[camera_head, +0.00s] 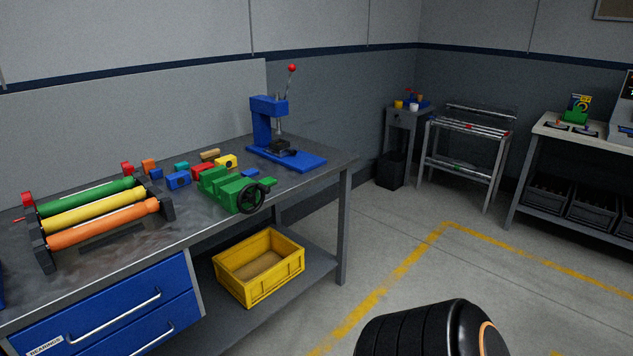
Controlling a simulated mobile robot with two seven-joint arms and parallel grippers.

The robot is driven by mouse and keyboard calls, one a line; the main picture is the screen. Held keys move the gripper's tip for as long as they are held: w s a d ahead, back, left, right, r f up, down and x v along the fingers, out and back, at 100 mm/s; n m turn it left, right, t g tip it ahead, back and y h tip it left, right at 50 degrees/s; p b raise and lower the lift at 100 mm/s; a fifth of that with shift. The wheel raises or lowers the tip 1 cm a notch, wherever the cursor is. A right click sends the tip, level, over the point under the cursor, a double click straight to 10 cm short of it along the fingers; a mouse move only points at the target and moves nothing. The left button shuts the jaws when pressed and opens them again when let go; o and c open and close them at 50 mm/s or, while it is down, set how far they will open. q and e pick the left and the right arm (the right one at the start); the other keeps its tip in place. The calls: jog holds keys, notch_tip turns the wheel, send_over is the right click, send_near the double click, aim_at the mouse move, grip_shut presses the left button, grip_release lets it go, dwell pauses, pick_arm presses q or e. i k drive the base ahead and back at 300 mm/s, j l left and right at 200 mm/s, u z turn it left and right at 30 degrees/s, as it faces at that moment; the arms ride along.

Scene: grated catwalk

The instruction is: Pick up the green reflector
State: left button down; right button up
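I cannot make out a green reflector for certain in the head view. The last two are too small to identify. Neither of my grippers shows.
The steel workbench (305,183) on the left carries rollers, small colored blocks and a blue press (268,122). A yellow crate (262,282) sits on its lower shelf. Another bench (545,127) stands right. Open concrete floor with yellow lines (400,272) lies between.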

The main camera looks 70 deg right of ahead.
aim_at(268, 181)
jog(key=z, duration=1.85)
jog(key=i+l+u, duration=0.3)
jog(key=i, duration=0.25)
jog(key=i+l+u, duration=0.25)
jog(key=i+l, duration=0.3)
jog(key=i+l+u, duration=0.3)
jog(key=i+l, duration=0.15)
jog(key=l, duration=0.15)
jog(key=i+l+u, duration=0.3)
jog(key=l, duration=0.4)
jog(key=i, duration=0.1)
